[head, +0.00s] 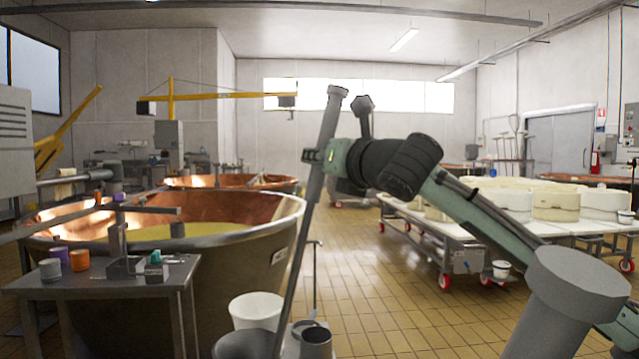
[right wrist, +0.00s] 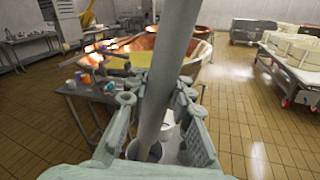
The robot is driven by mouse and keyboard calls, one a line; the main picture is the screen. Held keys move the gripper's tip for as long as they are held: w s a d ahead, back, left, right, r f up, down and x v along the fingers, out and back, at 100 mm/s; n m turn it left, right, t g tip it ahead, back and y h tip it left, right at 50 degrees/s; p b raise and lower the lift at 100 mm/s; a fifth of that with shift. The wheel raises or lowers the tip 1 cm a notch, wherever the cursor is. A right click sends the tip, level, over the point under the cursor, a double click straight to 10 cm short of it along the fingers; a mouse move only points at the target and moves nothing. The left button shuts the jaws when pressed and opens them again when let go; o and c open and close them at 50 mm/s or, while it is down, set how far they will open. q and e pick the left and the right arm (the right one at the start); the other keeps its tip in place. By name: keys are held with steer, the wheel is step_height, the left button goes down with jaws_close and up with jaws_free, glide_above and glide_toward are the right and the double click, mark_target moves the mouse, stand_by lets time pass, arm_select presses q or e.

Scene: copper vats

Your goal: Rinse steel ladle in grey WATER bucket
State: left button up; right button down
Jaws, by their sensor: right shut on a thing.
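The steel ladle's long handle (head: 330,118) stands steeply, leaning so that its top is to the right, in the head view. My right gripper (head: 317,156) is shut around its upper part. The handle (right wrist: 168,75) also passes between the fingers (right wrist: 158,95) in the right wrist view. Its lower end runs down to a grey rounded shape (head: 243,345) at the bottom edge; I cannot tell whether this is the ladle's bowl or a bucket.
A white bucket (head: 256,309) stands behind the handle's lower end. A large copper vat (head: 250,238) and a grey table (head: 60,282) with cups are left. A wheeled white table (head: 446,233) with round moulds is right. Tiled floor (head: 372,290) lies between.

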step_height(320, 180, up, 10)
steer(key=shift+r, duration=0.15)
stand_by(0.6)
arm_select(q)
steer(key=shift+a+f, duration=0.1)
arm_select(e)
steer(key=shift+s, duration=0.1)
stand_by(0.8)
